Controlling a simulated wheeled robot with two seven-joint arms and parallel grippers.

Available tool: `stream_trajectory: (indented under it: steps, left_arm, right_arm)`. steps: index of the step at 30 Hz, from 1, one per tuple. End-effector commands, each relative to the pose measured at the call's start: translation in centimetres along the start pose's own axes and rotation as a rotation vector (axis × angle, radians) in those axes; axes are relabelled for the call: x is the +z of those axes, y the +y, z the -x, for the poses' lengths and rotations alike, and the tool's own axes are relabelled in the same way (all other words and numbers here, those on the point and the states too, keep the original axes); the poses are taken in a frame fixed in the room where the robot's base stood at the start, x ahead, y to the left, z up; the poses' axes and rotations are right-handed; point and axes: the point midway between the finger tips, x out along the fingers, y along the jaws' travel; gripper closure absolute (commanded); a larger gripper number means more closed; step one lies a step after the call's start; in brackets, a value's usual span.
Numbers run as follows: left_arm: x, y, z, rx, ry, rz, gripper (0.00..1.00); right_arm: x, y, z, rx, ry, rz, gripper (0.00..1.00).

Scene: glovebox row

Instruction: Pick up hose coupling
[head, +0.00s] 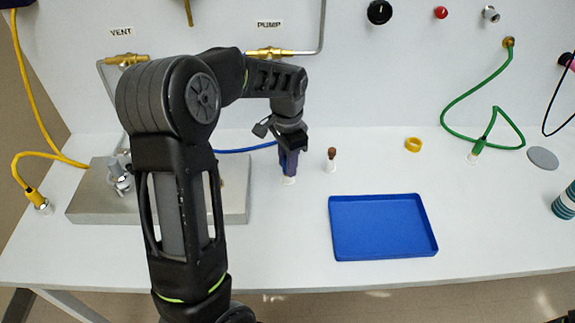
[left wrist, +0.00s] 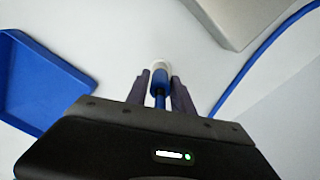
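A blue hose coupling with a white end (left wrist: 160,78) stands between the fingers of my left gripper (left wrist: 160,86) in the left wrist view. The fingers are spread on both sides of it, with narrow gaps that show. In the head view my left gripper (head: 289,160) points down at the table over the coupling's white end (head: 289,180); the fingers hide most of the coupling there. A green hose's coupling (head: 475,153) stands at the right, and a yellow hose's coupling (head: 38,200) stands at the far left. My right gripper is not in view.
A blue tray (head: 383,253) lies empty right of my left gripper. A grey metal plate (head: 236,190) with fittings lies to the left, partly behind my arm. A small brown-topped item (head: 331,158) stands close by. A yellow ring (head: 413,144) and grey disc (head: 543,158) lie farther right.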

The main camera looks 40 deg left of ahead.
Motion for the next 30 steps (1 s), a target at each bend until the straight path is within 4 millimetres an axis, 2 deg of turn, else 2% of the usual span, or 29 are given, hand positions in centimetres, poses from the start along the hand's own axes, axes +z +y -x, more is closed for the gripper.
stream_trajectory:
  steps: [1,10,26,30]
  left_arm:
    - [0.0,0.0,0.0,0.0,0.0,0.0,0.77]
    - [0.0,0.0,0.01,0.0,0.0,0.0,1.0]
    - [-0.02,-0.01,0.07,0.0,0.001,0.0,1.0]
    - [-0.07,-0.04,0.82,-0.002,0.002,0.0,1.0]
  right_arm:
    - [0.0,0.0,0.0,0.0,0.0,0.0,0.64]
    - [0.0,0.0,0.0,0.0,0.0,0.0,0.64]
    - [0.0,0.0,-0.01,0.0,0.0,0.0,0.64]
    - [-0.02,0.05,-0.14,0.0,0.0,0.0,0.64]
